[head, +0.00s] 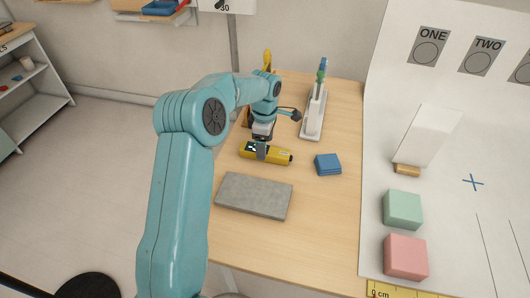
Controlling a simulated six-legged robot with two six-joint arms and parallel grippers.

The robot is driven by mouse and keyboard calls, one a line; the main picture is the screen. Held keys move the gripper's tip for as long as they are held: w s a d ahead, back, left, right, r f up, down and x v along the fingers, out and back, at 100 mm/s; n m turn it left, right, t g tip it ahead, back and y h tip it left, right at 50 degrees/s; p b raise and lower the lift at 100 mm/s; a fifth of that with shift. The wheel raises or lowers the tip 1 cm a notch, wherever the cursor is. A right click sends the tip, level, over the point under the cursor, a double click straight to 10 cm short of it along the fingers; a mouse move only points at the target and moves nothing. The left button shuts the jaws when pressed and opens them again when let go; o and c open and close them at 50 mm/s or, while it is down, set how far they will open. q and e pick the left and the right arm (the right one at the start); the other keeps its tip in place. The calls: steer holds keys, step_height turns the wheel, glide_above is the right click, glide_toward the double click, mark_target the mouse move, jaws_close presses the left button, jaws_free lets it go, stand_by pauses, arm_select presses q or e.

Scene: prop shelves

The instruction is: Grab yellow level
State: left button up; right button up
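A yellow level (279,156) with a dark end lies on the wooden table, left of the blue stack. My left arm reaches in from the lower left, and its gripper (261,147) points down at the level. One finger shows in front of the level's near side, over its middle. The far finger is hidden, so I cannot tell whether the gripper is closed on it. My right gripper is not in view.
A grey slab (254,196) lies nearer on the wooden table (320,220). A blue stack (328,164) sits right of the level. A white holder (313,115) with upright tools stands behind. Green (403,209) and pink (406,257) blocks sit on the white sheet at right.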

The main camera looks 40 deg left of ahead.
arm_select(q)
steer(key=shift+f, duration=1.65)
steer(key=c, duration=1.2)
